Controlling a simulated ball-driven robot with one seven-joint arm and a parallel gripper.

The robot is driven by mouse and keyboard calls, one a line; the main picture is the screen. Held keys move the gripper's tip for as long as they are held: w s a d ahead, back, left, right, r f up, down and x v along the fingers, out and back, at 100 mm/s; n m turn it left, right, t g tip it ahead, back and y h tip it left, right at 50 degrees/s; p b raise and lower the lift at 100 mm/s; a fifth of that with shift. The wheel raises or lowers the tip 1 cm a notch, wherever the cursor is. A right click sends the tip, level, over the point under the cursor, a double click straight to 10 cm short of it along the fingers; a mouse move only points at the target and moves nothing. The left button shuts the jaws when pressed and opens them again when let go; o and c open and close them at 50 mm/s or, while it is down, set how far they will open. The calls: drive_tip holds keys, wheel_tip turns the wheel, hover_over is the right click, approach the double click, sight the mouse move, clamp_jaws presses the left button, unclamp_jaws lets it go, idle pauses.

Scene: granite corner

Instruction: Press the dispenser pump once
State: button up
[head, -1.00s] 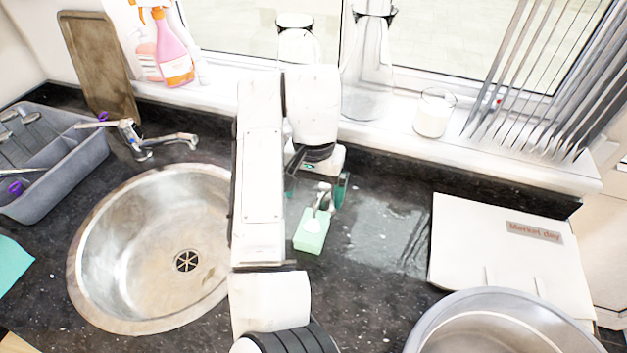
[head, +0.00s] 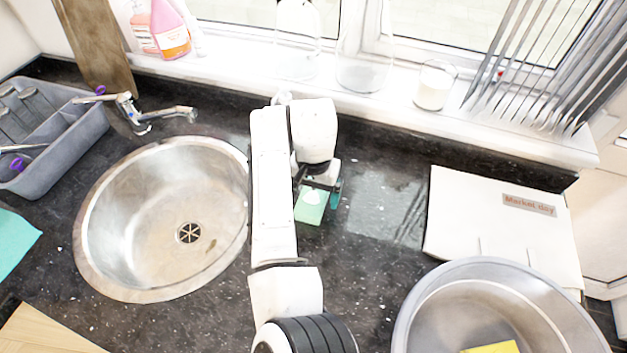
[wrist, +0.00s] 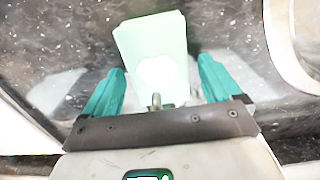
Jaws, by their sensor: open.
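The dispenser (head: 309,212) is a small pale green block-shaped bottle standing on the dark counter, right of the sink. In the head view my gripper (head: 320,194) hangs over it and hides its pump head. In the wrist view the green dispenser (wrist: 150,40) shows ahead of the fingers, with a white patch on it and a small metal piece of the pump (wrist: 156,101) near the gripper's palm edge. My gripper's teal fingers (wrist: 158,88) are apart, one on each side of the pump. Whether anything touches the pump cannot be told.
A round steel sink (head: 95,190) lies to the left, with a tap (head: 150,115) behind it. A glass (head: 435,85) stands on the windowsill. Counter between dispenser and board is clear.

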drive_tip(key=shift+f, duration=0.25)
drive_tip(key=shift+c, duration=0.4)
drive_tip(key=c, duration=0.9)
drive_tip(key=shift+c, duration=0.2)
drive_tip(key=shift+s, duration=0.15)
